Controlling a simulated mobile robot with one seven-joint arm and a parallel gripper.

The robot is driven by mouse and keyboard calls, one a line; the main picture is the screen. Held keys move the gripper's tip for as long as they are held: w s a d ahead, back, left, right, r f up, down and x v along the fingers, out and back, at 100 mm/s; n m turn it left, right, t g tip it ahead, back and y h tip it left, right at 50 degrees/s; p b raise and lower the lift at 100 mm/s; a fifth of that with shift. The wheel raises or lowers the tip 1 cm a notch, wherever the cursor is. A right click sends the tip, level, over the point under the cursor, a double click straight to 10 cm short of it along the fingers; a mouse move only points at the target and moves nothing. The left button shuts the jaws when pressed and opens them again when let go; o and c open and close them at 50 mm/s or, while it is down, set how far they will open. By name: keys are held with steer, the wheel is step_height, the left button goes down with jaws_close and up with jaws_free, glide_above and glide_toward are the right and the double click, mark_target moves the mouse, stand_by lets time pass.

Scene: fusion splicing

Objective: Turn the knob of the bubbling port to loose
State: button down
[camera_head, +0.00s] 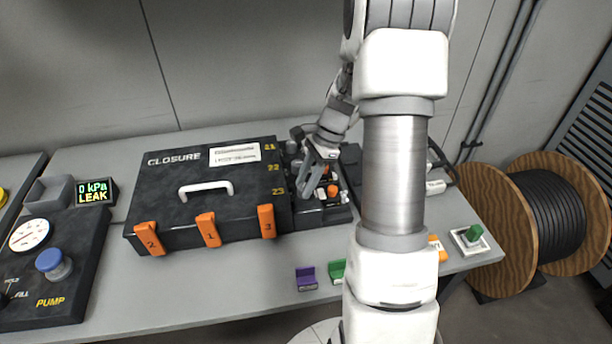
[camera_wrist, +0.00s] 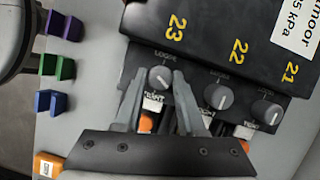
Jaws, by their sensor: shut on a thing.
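My gripper (camera_wrist: 161,76) is shut on a grey round knob (camera_wrist: 159,83) beside the number 23, with one finger on each side of it. The knob's white pointer line shows between the fingertips. Two similar grey knobs stand free beside the numbers 22 (camera_wrist: 218,97) and 21 (camera_wrist: 265,111). The small print around the knobs is too blurred to tell which port is bubbling. In the head view my gripper (camera_head: 310,181) reaches down at the right end of the black closure box (camera_head: 165,190), and its fingers hide the held knob. A display (camera_head: 95,191) reads 0 kPa LEAK.
Orange latches (camera_head: 208,229) line the box's front. Orange and white parts (camera_wrist: 146,122) sit close under my fingers. A pump panel (camera_head: 50,290) with a blue knob is at left. Purple (camera_head: 306,278) and green (camera_head: 337,271) blocks lie near the front edge. A cable reel (camera_head: 480,215) stands at right.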

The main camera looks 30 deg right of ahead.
steer(key=n+p, duration=0.1)
steer(key=n, duration=0.1)
steer(key=n+g, duration=0.1)
steer(key=shift+w+r+n+p, duration=0.15)
steer(key=shift+n+p, duration=0.25)
steer(key=n+g+p, duration=0.1)
steer(key=n, duration=0.2)
steer(key=shift+n+g+h, duration=0.3)
steer(key=shift+g+h, duration=0.1)
steer(key=n, duration=0.1)
steer(key=n+h+p, duration=0.1)
steer(key=n, duration=0.1)
steer(key=shift+w+a+n+g, duration=0.15)
steer(key=shift+n+g, duration=0.15)
steer(key=shift+g, duration=0.1)
steer(key=n+g+h+p, duration=0.1)
steer(key=n, duration=0.2)
steer(key=shift+a+n, duration=0.1)
steer(key=shift+n, duration=0.2)
steer(key=n+h, duration=0.2)
steer(key=n, duration=0.3)
steer(key=shift+a+p, duration=0.15)
steer(key=shift+p, duration=0.15)
steer(key=n+h, duration=0.1)
steer(key=n, duration=0.3)
steer(key=shift+n+t+h, duration=0.3)
steer(key=shift+h, duration=0.1)
